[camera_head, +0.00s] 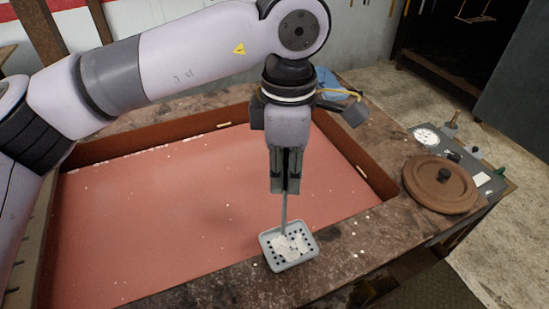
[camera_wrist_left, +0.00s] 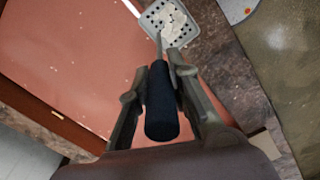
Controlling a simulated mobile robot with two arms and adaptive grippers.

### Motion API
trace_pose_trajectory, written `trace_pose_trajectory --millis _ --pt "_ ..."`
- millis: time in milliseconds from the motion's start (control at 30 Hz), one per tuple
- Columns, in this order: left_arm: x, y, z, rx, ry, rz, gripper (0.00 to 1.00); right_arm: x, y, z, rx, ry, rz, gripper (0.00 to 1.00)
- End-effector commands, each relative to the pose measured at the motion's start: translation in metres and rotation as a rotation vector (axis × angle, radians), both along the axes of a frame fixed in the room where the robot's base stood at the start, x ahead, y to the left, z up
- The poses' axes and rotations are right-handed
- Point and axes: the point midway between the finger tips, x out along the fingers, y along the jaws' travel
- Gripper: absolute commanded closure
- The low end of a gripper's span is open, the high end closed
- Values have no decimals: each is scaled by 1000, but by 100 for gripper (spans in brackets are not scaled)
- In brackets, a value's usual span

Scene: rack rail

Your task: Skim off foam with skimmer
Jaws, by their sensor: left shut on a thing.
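My left gripper (camera_head: 285,182) is shut on the dark handle of the skimmer (camera_head: 288,247), pointing down. The skimmer has a grey, square, perforated head with white foam (camera_head: 293,246) in it. In the head view the head shows over the near rim of the vat, at its right; I cannot tell whether it touches the rim. The left wrist view shows the dark handle (camera_wrist_left: 161,103) between the fingers and the foam-filled head beyond. The vat holds reddish liquid (camera_head: 170,220) with small white flecks scattered on it. My right gripper is not in view.
A round brown lid (camera_head: 441,184) with a knob lies to the right of the vat. Behind it is a grey panel (camera_head: 455,150) with a dial. A blue item (camera_head: 328,84) is behind my gripper. White flecks dot the stained brown rim (camera_head: 345,245).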

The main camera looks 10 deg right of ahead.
Motion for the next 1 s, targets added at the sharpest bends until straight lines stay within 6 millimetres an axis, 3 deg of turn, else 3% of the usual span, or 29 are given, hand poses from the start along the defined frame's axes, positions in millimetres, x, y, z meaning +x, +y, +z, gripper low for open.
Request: trace_pose_trajectory --millis 1000 --pt "-151 -31 -1 0 -2 -4 100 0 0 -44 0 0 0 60"
